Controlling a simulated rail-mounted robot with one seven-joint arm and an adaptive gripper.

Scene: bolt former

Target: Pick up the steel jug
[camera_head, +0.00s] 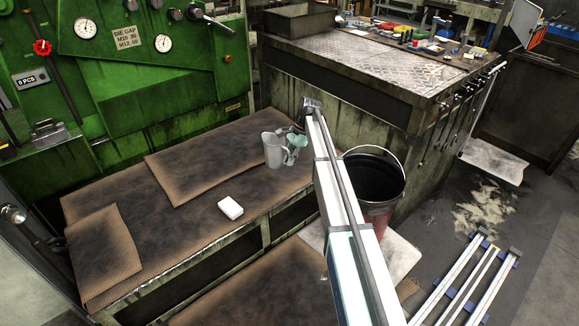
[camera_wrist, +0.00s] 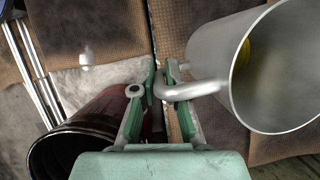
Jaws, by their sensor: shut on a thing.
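The steel jug (camera_head: 273,151) is a grey, open-topped cylinder at the right end of the low bench, in front of its mats in the head view. In the wrist view the jug (camera_wrist: 212,70) fills the right side, its mouth towards the camera and something yellow inside. Its handle (camera_wrist: 200,90) reaches left between the fingers of my green gripper (camera_wrist: 160,88), which is shut on it. In the head view my gripper (camera_head: 291,150) is just right of the jug. I cannot tell whether the jug's base touches the bench.
A white block (camera_head: 230,208) lies on the brown-matted bench (camera_head: 265,232). A dark bucket (camera_head: 378,208) with a raised bail stands on the floor right of my arm. The green machine (camera_head: 160,85) is behind left; a steel-topped workbench (camera_head: 375,62) with tools stands behind right.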

